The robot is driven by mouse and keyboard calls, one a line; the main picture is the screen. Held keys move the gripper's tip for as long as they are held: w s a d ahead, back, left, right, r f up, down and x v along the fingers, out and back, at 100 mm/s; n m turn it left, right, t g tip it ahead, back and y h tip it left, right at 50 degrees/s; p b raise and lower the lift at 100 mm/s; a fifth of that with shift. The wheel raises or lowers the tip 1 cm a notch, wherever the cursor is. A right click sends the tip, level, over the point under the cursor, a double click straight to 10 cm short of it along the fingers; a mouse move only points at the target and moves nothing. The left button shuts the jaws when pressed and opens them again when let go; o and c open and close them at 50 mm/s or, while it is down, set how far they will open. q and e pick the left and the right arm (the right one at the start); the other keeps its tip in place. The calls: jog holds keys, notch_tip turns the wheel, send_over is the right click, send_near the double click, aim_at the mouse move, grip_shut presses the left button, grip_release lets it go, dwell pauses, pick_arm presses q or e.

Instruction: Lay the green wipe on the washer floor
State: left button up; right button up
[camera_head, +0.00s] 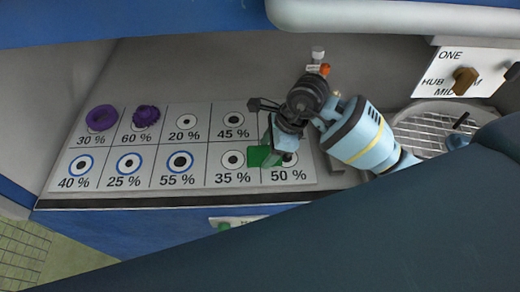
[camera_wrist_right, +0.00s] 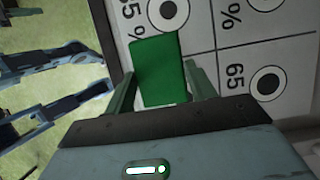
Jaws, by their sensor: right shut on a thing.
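The green wipe (camera_head: 264,156) is a small flat green piece in the head view, over the lower right of a white labelled board. My right gripper (camera_head: 281,143) is at it, pointing down. In the right wrist view the wipe (camera_wrist_right: 159,70) sits between the two fingers of my right gripper (camera_wrist_right: 160,80), which is shut on it, above the board. I cannot tell whether the wipe touches the board. No washer floor can be clearly identified.
The board (camera_head: 205,158) carries ringed spots with percent labels; two purple ring-like pieces (camera_head: 102,118) (camera_head: 145,116) stand at its upper left. A round grating (camera_head: 436,128) lies at the right, below a panel with brown knobs (camera_head: 465,80). A blue overhead edge (camera_head: 130,18) crosses the top.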

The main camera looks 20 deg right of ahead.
aim_at(264, 147)
jog(key=shift+w+a+f, duration=0.1)
jog(key=shift+w+a, duration=0.15)
jog(key=shift+w, duration=0.25)
jog(key=shift+w+a+f, duration=0.1)
jog(key=shift+w+a, duration=0.15)
jog(key=shift+w, duration=0.2)
jog(key=shift+w, duration=0.1)
jog(key=shift+w+a, duration=0.25)
jog(key=shift+w, duration=0.05)
jog(key=shift+d+f, duration=0.1)
jog(key=shift+f, duration=1.6)
jog(key=shift+f, duration=0.1)
jog(key=shift+f, duration=0.35)
jog(key=shift+f, duration=0.1)
jog(key=o, duration=0.9)
